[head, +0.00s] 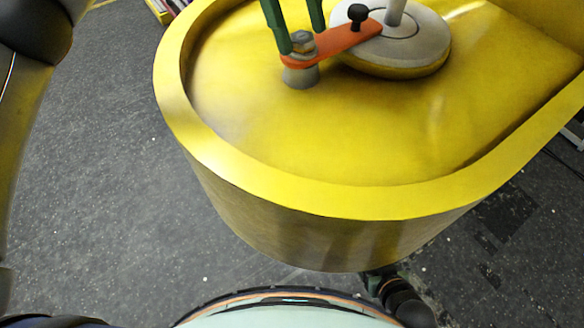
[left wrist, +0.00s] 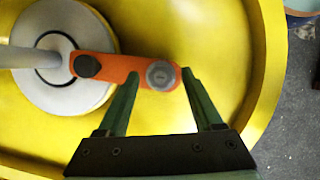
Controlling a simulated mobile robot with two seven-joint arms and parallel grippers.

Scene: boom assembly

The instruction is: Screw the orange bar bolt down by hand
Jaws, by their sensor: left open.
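The orange bar (head: 345,40) lies flat, with one end on a grey post and the other on a round grey disc (head: 428,40). Its silver bolt (head: 302,37) is at the end over the post, and the bolt head also shows in the left wrist view (left wrist: 160,75). A black knob (head: 357,13) stands at the bar's other end. My left gripper (head: 303,42) has green fingers and is open. In the left wrist view the fingertips (left wrist: 160,78) are on either side of the bolt head, with a small gap on each side.
The post and disc stand inside a yellow housing with a raised rim (head: 300,202). A grey rod (head: 394,10) rises from the disc beside the knob. The housing floor in front of the post is bare. Grey floor (head: 100,150) shows at the left.

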